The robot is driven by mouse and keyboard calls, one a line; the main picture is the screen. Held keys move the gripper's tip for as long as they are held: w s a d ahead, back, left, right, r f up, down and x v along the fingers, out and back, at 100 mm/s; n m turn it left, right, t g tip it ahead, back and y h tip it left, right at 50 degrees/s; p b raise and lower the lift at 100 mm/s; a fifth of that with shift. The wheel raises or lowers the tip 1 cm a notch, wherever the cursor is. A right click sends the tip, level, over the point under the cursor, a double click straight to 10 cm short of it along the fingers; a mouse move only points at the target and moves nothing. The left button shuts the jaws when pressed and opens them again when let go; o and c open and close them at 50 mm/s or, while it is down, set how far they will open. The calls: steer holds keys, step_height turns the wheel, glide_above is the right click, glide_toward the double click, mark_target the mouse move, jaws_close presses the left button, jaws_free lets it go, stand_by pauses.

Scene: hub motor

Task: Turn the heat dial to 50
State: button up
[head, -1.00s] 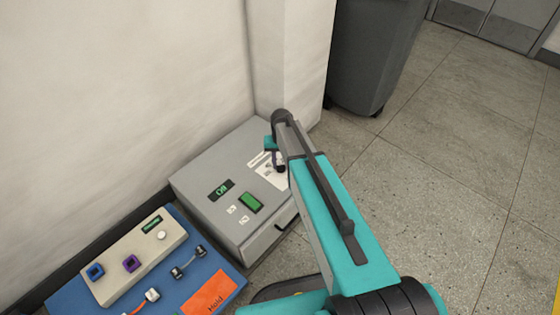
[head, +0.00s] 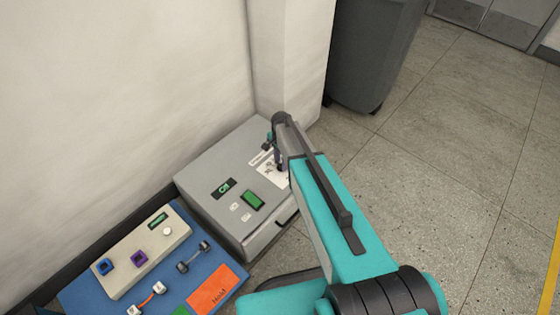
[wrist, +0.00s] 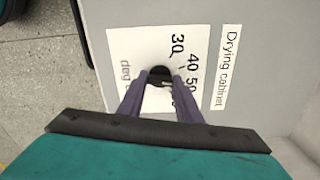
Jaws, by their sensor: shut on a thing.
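The drying cabinet (head: 215,182) is a grey box by the wall. The wrist view shows its "Drying cabinet" label (wrist: 226,68) and a white dial plate (wrist: 140,48) with printed numbers, among them 30, 40 and 50. The black heat dial (wrist: 159,73) sits on this plate between my fingertips. My gripper (wrist: 160,82) is shut on the dial, its purple fingers on either side. The dial's pointer is mostly hidden, so I cannot tell its exact setting. In the head view my gripper (head: 278,163) reaches down onto the cabinet's top, and the dial is hidden there.
A blue board (head: 195,275) with a beige box (head: 142,252), connectors and an orange card (head: 213,291) lies at lower left. A grey bin (head: 370,55) stands behind.

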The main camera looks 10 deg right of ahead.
steer(key=shift+s+d+m, duration=0.1)
steer(key=shift+d+m, duration=0.05)
steer(key=shift+m, duration=0.65)
steer(key=o, duration=1)
steer(key=shift+o, duration=0.2)
steer(key=shift+r, duration=0.15)
steer(key=shift+r+p, duration=0.25)
steer(key=shift+p, duration=0.05)
step_height(320, 180, up, 13)
steer(key=p, duration=0.1)
steer(key=shift+s, duration=0.1)
